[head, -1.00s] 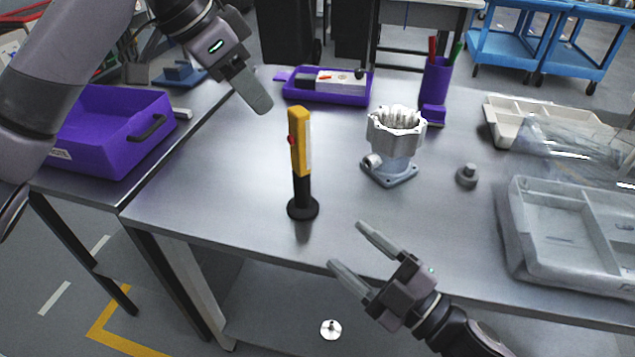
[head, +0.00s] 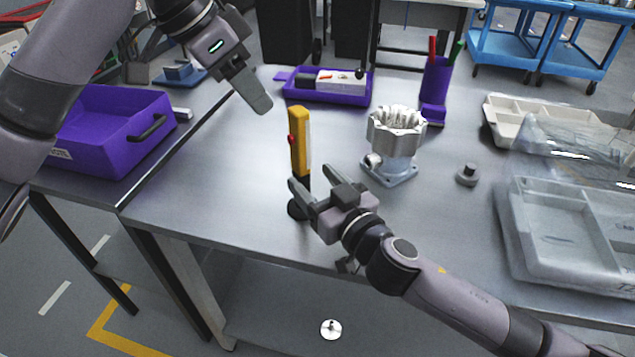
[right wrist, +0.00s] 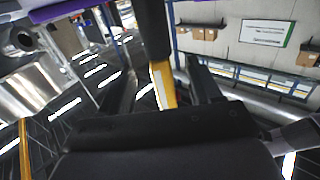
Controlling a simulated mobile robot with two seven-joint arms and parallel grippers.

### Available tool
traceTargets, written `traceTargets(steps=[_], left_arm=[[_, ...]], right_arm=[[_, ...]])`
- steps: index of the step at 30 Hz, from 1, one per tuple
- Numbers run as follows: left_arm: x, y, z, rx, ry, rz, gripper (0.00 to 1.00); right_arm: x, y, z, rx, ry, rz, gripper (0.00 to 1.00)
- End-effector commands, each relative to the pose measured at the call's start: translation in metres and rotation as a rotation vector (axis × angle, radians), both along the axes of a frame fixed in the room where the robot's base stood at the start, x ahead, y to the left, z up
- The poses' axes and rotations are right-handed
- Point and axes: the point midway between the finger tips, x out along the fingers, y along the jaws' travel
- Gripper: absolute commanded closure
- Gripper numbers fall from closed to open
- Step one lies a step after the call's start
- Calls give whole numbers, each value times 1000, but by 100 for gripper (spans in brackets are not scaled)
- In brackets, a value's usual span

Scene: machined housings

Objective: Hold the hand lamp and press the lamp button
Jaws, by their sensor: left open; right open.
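Grey trays (head: 545,255) fill the right side. A purple tray (head: 290,92) and a purple pen cup (head: 436,80) are at the back. A purple bin (head: 95,125) is left.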

Motion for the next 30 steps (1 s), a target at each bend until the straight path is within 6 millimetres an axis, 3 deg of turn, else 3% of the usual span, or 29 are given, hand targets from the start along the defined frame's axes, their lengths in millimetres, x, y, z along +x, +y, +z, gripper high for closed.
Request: traceTargets(steps=[15,30], left_arm=[[0,0,0,0,0,0,57],[0,0,0,0,0,0,57]], right_arm=[[50,28,1,-1,-3,0,37],[60,34,0,-1,-2,1,37]])
